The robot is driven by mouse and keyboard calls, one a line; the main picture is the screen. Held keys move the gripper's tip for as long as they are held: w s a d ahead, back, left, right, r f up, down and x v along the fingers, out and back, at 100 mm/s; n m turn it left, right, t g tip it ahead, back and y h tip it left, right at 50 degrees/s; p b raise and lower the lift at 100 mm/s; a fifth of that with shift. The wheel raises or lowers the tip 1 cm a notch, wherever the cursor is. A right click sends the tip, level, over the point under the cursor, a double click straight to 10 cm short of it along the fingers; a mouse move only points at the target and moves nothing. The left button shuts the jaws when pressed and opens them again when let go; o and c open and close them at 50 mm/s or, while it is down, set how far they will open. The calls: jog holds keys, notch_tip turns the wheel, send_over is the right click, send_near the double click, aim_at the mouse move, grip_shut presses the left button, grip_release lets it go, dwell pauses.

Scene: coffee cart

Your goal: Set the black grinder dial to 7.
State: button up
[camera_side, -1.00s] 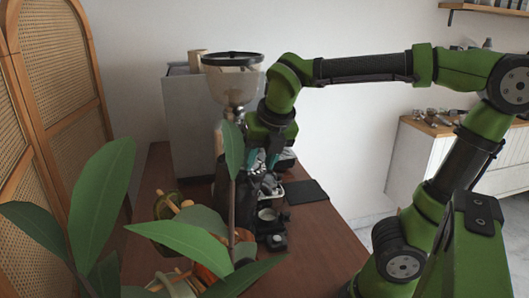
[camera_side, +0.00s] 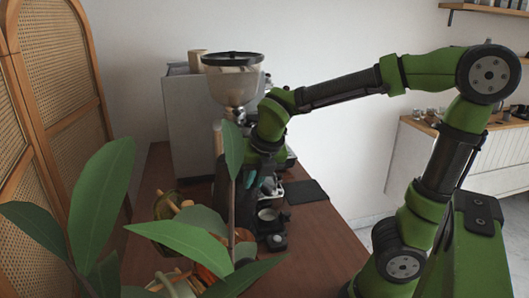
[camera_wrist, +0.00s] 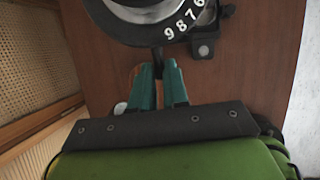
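The black grinder dial (camera_wrist: 165,33) shows at the top of the wrist view, cut off by the frame edge. White numerals 9, 8, 7 and 6 run along its right rim. A narrow dark tab sticks out from the dial's near side. My gripper (camera_wrist: 158,68) has teal fingers close together, with the tab between their tips; it looks shut on it. In the side view, my gripper (camera_side: 262,183) is low at the front of the grinder (camera_side: 233,205), under its clear hopper (camera_side: 235,85). The dial and fingertips are mostly hidden there by a leaf and my wrist.
A plant with broad leaves (camera_side: 103,205) stands in front, covering part of the grinder. A grey machine (camera_side: 190,125) is behind. Small dark items and a cup (camera_side: 268,214) sit right of the grinder. A black mat (camera_side: 305,191) lies on the wooden counter (camera_side: 325,245).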

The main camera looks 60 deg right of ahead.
grip_shut()
jog(key=s+d+f+n+t+y, duration=0.1)
jog(key=s+d+n+y, duration=0.1)
jog(key=d+n, duration=0.4)
jog(key=shift+s+d+n+t+y, duration=0.2)
jog(key=shift+d+n+t+y, duration=0.15)
jog(key=shift+n, duration=0.75)
jog(key=shift+f, duration=0.1)
jog(key=o, duration=0.7)
grip_release()
jog(key=shift+a, duration=0.2)
